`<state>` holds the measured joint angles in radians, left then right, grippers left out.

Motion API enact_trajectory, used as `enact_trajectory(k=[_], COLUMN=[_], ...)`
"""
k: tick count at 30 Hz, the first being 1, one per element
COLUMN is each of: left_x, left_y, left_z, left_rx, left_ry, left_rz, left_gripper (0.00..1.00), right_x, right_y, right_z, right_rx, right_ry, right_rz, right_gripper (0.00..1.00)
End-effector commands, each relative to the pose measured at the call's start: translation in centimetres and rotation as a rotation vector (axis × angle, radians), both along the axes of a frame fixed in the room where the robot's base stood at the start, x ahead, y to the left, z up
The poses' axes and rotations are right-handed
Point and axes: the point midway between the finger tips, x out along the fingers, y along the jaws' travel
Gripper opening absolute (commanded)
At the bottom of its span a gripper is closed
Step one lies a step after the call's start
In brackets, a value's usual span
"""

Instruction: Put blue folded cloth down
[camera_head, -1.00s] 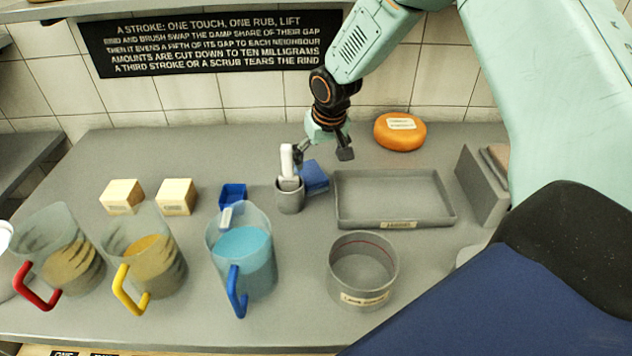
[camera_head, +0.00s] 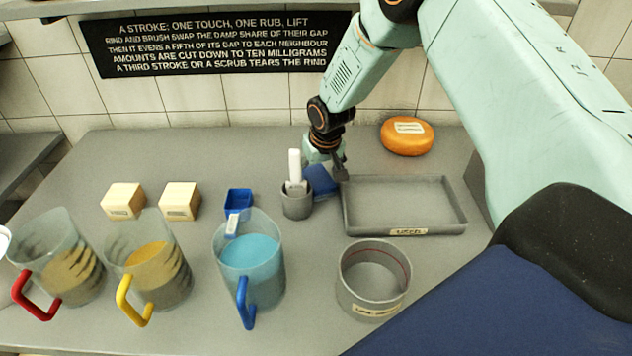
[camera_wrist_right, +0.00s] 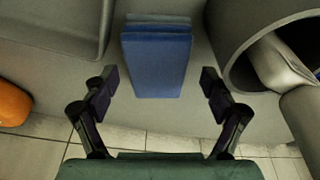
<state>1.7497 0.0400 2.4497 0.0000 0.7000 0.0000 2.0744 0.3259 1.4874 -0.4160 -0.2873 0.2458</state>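The blue folded cloth (camera_head: 321,181) lies on the grey counter between the small grey cup and the grey tray. In the right wrist view the cloth (camera_wrist_right: 157,62) lies flat ahead of the fingers, with clear gaps to both. My right gripper (camera_head: 325,170) is low over the cloth's back end in the head view. In the right wrist view my right gripper (camera_wrist_right: 158,92) is open with nothing between its fingertips. My left gripper is not in view.
The grey cup (camera_head: 296,203) holding a white-handled tool stands just left of the cloth. The grey tray (camera_head: 347,213) is close on its right. An orange cheese wheel (camera_head: 407,137) sits behind. Jugs, including a blue-handled one (camera_head: 250,265), stand in front left; a round grey container (camera_head: 372,300) is in front.

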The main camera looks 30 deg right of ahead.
Motion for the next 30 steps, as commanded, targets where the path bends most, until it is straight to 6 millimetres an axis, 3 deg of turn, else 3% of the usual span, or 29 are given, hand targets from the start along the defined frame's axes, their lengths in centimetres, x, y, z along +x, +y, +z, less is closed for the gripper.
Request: enact_trajectory(k=[24,30], left_x=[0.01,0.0], left_y=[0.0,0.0], left_z=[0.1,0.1], left_rx=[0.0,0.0], left_ry=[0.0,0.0], left_rz=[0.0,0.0], left_gripper=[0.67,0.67], right_x=[0.21,0.21], right_y=[-0.03,-0.03], right_z=[-0.49,-0.48], right_rx=[0.0,0.0], right_ry=[0.0,0.001], right_rz=[-0.001,-0.001], right_gripper=[0.85,0.69])
